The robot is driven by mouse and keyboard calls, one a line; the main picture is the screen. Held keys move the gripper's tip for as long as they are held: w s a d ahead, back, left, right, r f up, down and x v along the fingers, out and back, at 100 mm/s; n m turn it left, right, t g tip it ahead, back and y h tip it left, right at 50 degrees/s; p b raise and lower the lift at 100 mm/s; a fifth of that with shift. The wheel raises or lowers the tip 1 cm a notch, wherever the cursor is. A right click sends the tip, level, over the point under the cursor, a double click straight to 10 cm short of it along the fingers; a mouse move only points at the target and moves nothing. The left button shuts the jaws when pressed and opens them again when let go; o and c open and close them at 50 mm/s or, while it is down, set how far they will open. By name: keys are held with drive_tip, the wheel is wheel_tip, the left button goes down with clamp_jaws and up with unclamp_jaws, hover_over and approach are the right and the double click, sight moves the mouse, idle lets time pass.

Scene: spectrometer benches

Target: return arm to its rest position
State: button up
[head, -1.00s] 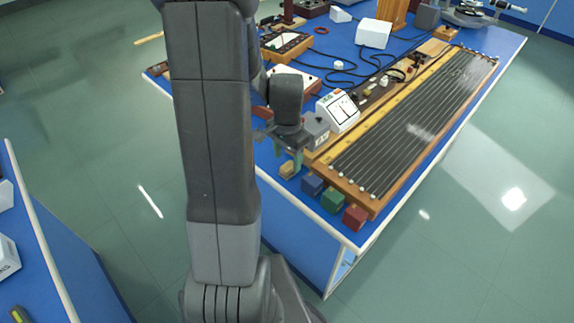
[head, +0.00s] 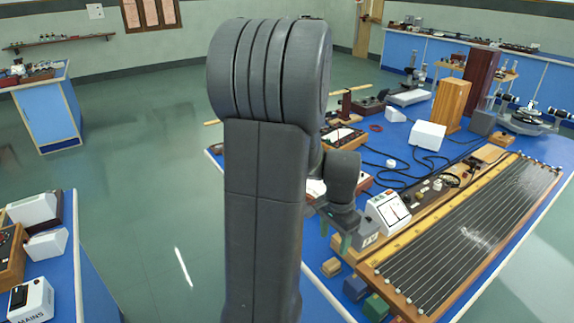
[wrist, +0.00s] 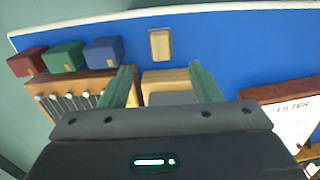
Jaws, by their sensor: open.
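My arm stands large and dark grey in the middle of the head view. My gripper (head: 341,240) hangs above the near left end of the blue bench (head: 314,278), in front of a white dial meter (head: 388,211). In the wrist view, its green fingers (wrist: 160,70) are apart. A tan wooden piece (wrist: 165,80) shows in the gap between them, partly hidden by the gripper body; I cannot tell how far below it is. Nothing is visibly held.
A small tan block (wrist: 160,44) and blue (wrist: 103,53), green (wrist: 66,56) and red (wrist: 27,62) blocks line the bench edge. A long wire board (head: 465,240) lies to the right. Cables and a white box (head: 428,135) are behind. Open floor (head: 150,190) lies to the left.

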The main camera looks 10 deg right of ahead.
sight(330, 264)
wheel_tip(330, 264, down, 11)
drive_tip(key=shift+f, duration=0.15)
idle(0.6)
